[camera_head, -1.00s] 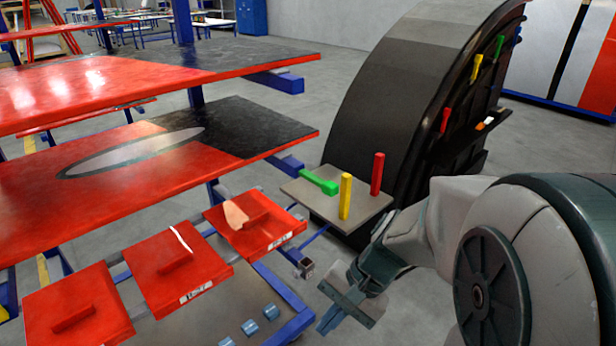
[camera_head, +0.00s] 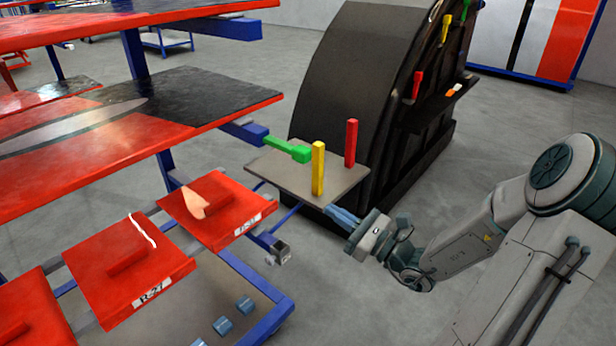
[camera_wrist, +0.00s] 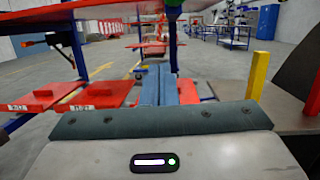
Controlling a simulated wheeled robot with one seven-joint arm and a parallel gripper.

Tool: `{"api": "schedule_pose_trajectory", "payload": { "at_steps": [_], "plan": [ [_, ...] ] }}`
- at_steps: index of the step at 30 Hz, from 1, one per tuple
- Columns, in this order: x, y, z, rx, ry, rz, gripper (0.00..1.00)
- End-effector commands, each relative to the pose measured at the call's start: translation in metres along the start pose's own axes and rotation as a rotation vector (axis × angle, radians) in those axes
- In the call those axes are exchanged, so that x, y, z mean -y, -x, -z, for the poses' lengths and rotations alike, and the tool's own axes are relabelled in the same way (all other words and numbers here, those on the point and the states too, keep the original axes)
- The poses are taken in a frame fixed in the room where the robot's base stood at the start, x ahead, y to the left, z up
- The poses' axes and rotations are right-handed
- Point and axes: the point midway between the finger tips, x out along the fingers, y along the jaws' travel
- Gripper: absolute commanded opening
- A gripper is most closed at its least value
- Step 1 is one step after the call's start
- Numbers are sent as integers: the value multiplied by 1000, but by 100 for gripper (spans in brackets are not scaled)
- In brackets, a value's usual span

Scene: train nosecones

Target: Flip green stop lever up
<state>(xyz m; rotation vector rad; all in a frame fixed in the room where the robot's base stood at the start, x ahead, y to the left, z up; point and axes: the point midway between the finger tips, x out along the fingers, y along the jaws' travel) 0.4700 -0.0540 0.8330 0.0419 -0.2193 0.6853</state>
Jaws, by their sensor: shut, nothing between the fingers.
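The green lever (camera_head: 289,149) lies flat on the grey plate (camera_head: 285,185), pointing left toward the red-and-black panel. The yellow lever (camera_head: 318,168) and the red lever (camera_head: 351,143) stand upright on the same plate. My gripper (camera_head: 338,213) is shut and empty, just off the plate's near right edge, below the yellow lever and apart from the green lever. In the wrist view the shut fingers (camera_wrist: 158,88) point forward and the yellow lever (camera_wrist: 257,75) stands to their right. The green lever is not visible there.
A black curved housing (camera_head: 345,75) with more coloured levers on its side stands behind the plate. A rack of red panels (camera_head: 130,130) is at left, its blue beam end (camera_head: 245,132) close to the green lever. Red blocks (camera_head: 222,210) sit at lower left. Open floor lies at right.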

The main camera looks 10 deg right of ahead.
Motion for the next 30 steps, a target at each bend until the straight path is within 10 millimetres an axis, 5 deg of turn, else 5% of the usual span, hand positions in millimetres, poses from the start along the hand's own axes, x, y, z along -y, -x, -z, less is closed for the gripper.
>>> {"api": "schedule_pose_trajectory", "payload": {
  "at_steps": [4, 17, 30],
  "plan": [
    [14, 8, 1, 28, -21, 60, 0],
    [16, 5, 0, 29, -19, 66, 0],
    [20, -78, 0, 30, -19, 60, 0]
  ]
}}
